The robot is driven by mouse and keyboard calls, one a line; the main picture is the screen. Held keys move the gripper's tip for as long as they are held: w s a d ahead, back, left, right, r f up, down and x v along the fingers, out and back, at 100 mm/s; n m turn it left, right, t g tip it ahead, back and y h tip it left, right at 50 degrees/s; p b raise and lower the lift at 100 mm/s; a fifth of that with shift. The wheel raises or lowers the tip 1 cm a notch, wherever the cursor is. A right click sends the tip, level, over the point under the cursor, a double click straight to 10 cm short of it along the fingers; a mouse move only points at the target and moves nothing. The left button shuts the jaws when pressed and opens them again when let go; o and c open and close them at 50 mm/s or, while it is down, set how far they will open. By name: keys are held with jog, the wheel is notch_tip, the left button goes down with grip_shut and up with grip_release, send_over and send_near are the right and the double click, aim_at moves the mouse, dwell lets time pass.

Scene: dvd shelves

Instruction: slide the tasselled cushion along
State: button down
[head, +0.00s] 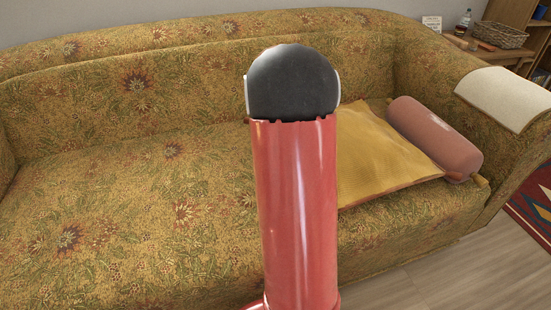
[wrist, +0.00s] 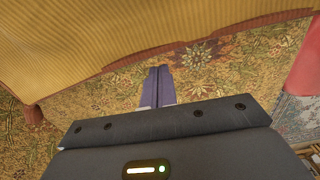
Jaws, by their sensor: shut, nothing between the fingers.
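The yellow ribbed cushion (head: 380,155) with brown edging lies on the sofa seat, right of my arm in the head view. My arm hides its left part there. In the wrist view the cushion (wrist: 130,35) fills the top, and a brown tassel (wrist: 33,114) hangs at its lower left corner. My gripper (wrist: 158,72) has its two purple fingers together with nothing between them. The fingertips are close to the cushion's edge, over the flowered sofa fabric. I cannot tell whether they touch it. In the head view my gripper is hidden behind my arm.
A pink bolster (head: 435,138) lies right of the cushion, near the sofa's right arm, which carries a cream cloth (head: 505,98). The flowered sofa seat (head: 130,215) is clear on the left. A side table with a wicker basket (head: 498,35) stands behind right.

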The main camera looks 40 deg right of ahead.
jog(key=a, duration=0.1)
jog(key=w+a+r, duration=0.1)
jog(key=shift+w+a+p, duration=0.1)
jog(key=shift+a+p, duration=0.2)
jog(key=shift+a, duration=0.05)
notch_tip(320, 180, up, 9)
jog(key=shift+p, duration=0.45)
jog(key=s+a+r+m+t, duration=0.2)
jog(key=s+a+r+m, duration=0.15)
jog(key=a, duration=0.45)
jog(key=s+a+r+m+t, duration=0.1)
jog(key=s+a+r+m, duration=0.2)
jog(key=s+a, duration=0.3)
jog(key=s+a+f+m+t, duration=0.1)
jog(key=s+a+m+t, duration=0.1)
jog(key=s+a+m, duration=0.4)
jog(key=s+a, duration=0.3)
jog(key=shift+s+f+m+t+p, duration=0.25)
jog(key=shift+f+m+t+p, duration=0.05)
jog(key=shift+f+m+p, duration=0.1)
jog(key=shift+d, duration=0.15)
